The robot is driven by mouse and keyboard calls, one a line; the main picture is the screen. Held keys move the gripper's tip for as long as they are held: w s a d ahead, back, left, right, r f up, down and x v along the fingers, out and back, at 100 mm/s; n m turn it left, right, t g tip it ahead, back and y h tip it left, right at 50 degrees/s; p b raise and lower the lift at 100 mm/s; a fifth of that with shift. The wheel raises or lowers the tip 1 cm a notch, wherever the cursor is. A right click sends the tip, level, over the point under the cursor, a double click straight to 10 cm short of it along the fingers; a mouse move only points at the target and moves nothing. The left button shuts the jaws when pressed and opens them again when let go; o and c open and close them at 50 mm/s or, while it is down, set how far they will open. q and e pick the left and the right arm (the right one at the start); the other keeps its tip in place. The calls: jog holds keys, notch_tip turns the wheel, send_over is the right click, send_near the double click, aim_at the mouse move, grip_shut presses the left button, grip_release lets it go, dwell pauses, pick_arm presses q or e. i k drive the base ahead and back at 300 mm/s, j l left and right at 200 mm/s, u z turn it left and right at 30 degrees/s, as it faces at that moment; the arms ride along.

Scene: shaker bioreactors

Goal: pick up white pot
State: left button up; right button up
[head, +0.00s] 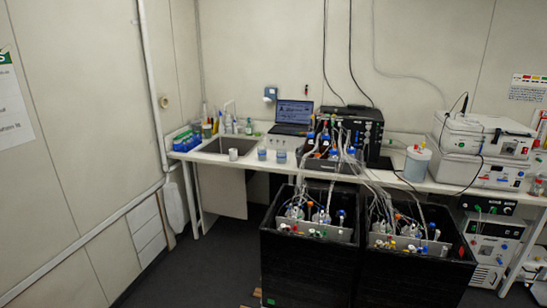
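A whitish round pot (417,163) with a lid stands upright on the bench right of centre, left of the stacked white machines. A much smaller white cup (233,154) stands at the front edge of the bench by the sink. I cannot tell for certain which of the two is the white pot. Neither of my grippers shows in the head view, and nothing is seen touching either one.
Two black boxes (310,257) full of bottles and tubing stand on the floor before the bench (400,180). Tubes and cables hang near the pot. Stacked white machines (480,155) stand at right, a laptop (293,115) behind. The floor at left front is mostly clear.

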aim_at(234, 155)
jog(key=i, duration=3)
jog(key=i+l+u, duration=0.1)
jog(key=i, duration=1.4)
jog(key=i+l+u, duration=0.2)
jog(key=i, duration=0.45)
